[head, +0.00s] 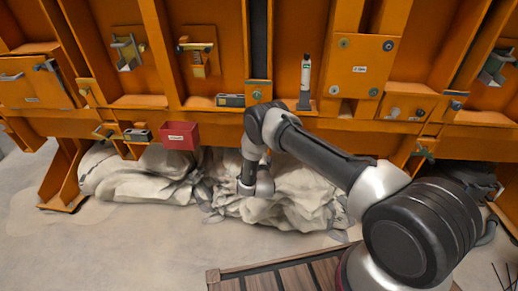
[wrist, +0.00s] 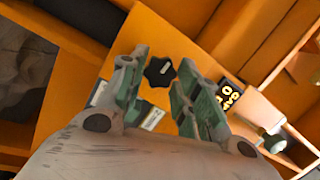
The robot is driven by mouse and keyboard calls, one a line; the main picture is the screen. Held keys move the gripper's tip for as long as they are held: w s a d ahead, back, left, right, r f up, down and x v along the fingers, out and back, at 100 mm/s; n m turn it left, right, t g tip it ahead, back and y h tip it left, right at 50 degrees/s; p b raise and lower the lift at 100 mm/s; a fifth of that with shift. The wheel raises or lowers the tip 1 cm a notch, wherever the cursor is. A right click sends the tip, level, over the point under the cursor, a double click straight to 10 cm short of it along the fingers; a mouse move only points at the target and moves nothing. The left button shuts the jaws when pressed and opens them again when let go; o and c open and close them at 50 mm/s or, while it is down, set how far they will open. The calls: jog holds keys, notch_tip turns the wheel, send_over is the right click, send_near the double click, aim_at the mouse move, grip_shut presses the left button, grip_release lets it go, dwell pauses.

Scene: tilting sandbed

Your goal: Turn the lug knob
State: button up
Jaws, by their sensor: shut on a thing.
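The lug knob (wrist: 159,71) is black with a lobed rim and a small pale mark at its centre. It sits on an orange panel (wrist: 92,75), between the fingertips of my gripper (wrist: 160,72) in the wrist view. The two grey-green fingers stand on either side of the knob, shut on it. Their contact with its rim is hard to see at this angle. In the head view my arm folds down in front of the orange frame, and its wrist hides the gripper and this knob.
A black label with yellow lettering (wrist: 230,93) lies right of the fingers. Orange ribs (head: 260,40) and ledges surround the work area. A wooden slatted pallet (head: 290,276) lies on the floor.

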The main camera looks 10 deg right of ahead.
jog(key=shift+f+m+t+h, duration=0.2)
jog(key=shift+m+h, duration=0.4)
jog(key=shift+m, duration=2.3)
jog(key=shift+f+m+t+h, duration=0.1)
jog(key=shift+m+t+h, duration=0.35)
jog(key=shift+m, duration=2.45)
jog(key=shift+f+m+t+h, duration=0.15)
jog(key=shift+m+h, duration=0.6)
jog(key=shift+m, duration=2.15)
jog(key=shift+a, duration=0.1)
jog(key=o, duration=1)
jog(key=v, duration=1.2)
jog(key=shift+r, duration=0.1)
